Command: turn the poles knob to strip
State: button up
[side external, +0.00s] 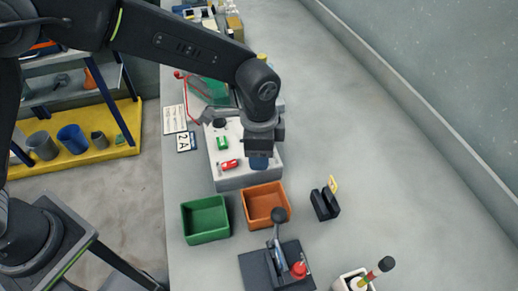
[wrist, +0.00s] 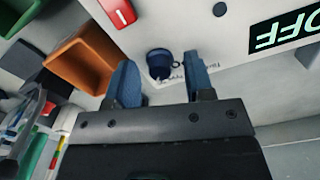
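A dark blue round knob (wrist: 160,63) sits on the pale panel of a box in the wrist view, with small print beside it that I cannot read clearly. I take it to be the poles knob; which setting it points to is unclear. My gripper (wrist: 161,78) is open, its two blue fingers on either side of the knob with visible gaps. In the side view my gripper (side external: 259,162) is over the front right part of the pale box (side external: 228,183) and hides the knob.
The box also carries a red switch (side external: 230,165), a green switch (side external: 222,143) and an OFF display (wrist: 285,32). An orange bin (side external: 263,203) and a green bin (side external: 205,219) stand in front. A black lever unit (side external: 255,268) is nearer.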

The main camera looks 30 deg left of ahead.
notch_tip(320, 180, up, 14)
dwell(0.6)
jog(key=shift+f, duration=0.1)
jog(key=s+a+r+n+t, duration=0.1)
jog(key=s+a+r+n, duration=0.2)
jog(key=a, duration=0.4)
jog(key=s+a+r+n+t, duration=0.1)
jog(key=s+a+r+n, duration=0.15)
jog(key=a, duration=0.45)
jog(key=s+a+f+n+t, duration=0.3)
jog(key=s+a+n, duration=0.3)
jog(key=s+a, duration=0.4)
jog(key=s, duration=0.3)
jog(key=shift+n+t, duration=0.3)
jog(key=shift+n, duration=0.05)
